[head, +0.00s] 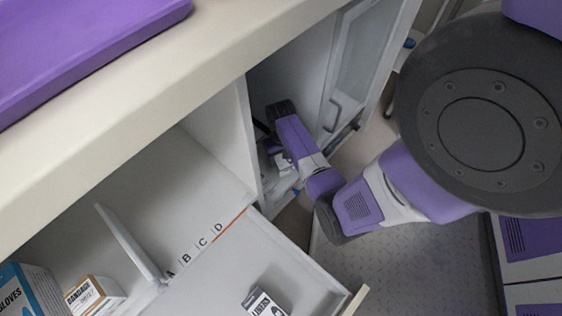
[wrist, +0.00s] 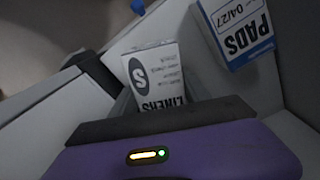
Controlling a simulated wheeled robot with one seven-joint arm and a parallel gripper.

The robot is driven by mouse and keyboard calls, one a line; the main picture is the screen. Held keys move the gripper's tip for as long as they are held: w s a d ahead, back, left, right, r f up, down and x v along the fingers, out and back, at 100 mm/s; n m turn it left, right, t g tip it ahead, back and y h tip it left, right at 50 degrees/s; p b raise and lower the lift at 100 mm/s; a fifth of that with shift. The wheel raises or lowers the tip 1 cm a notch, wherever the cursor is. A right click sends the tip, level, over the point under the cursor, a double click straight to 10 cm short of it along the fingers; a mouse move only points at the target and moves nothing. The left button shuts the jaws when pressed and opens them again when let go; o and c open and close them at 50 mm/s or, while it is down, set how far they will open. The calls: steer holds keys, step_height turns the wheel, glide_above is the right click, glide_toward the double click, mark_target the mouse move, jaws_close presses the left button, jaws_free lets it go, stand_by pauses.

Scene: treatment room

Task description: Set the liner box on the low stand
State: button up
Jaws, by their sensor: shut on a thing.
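I cannot pick out the low stand for certain in either view.
A white and blue "PADS" box (wrist: 236,38) stands right of the liner box, close by. The cabinet's glass door (head: 352,62) is swung open beside my arm.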

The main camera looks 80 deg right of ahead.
mark_target(281, 155)
steer(key=shift+f, duration=0.45)
steer(key=o, duration=1.6)
step_height(281, 155, up, 12)
steer(key=p, duration=0.6)
steer(key=shift+r, duration=0.15)
